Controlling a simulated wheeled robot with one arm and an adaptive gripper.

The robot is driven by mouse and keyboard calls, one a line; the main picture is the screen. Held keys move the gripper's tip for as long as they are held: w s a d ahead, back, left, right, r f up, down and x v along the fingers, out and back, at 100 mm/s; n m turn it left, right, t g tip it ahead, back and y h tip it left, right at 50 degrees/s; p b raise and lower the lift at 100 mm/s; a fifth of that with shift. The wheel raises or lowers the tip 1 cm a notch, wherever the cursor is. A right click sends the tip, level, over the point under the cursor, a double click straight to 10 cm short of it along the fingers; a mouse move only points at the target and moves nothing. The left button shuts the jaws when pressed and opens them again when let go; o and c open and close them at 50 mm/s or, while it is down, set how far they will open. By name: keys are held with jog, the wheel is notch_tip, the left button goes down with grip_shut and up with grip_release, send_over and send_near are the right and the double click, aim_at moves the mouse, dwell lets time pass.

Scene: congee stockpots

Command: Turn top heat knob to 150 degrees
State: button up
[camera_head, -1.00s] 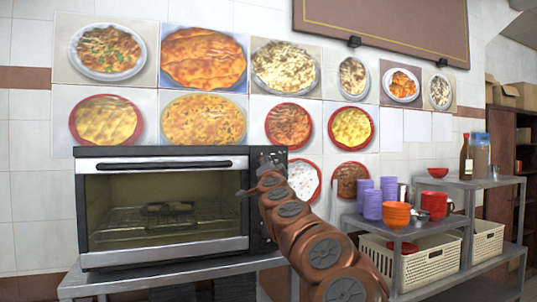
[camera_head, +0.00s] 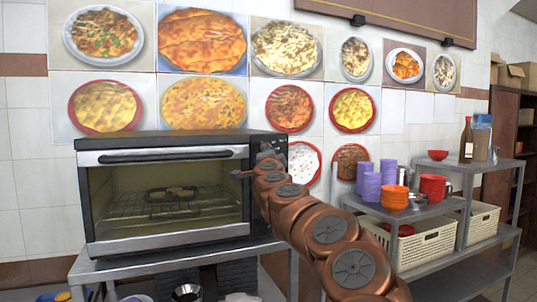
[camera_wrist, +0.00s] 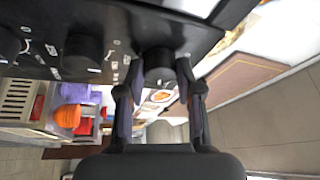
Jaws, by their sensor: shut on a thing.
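The toaster oven (camera_head: 165,243) stands on a metal table in the head view, with its glass door shut. Its black control panel is at the right, largely hidden there by my arm. In the wrist view, the panel's top heat knob (camera_wrist: 160,62) is a dark round knob between my fingers. My gripper (camera_wrist: 160,78) is shut on it, one finger on each side. The knob's pointer and the exact degree it is set to cannot be read. Another dark knob (camera_wrist: 83,50) is beside it on the panel, apart from my fingers.
A metal shelf (camera_head: 440,206) to the right holds purple cups (camera_head: 371,186), orange bowls (camera_head: 394,198) and a bottle (camera_head: 466,140). A white basket (camera_head: 425,248) stands below. A wire rack (camera_head: 160,205) shows inside the oven. Food pictures cover the wall behind.

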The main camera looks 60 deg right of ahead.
jog(key=o, duration=1.2)
jog(key=shift+c, duration=0.2)
jog(key=v, duration=1.2)
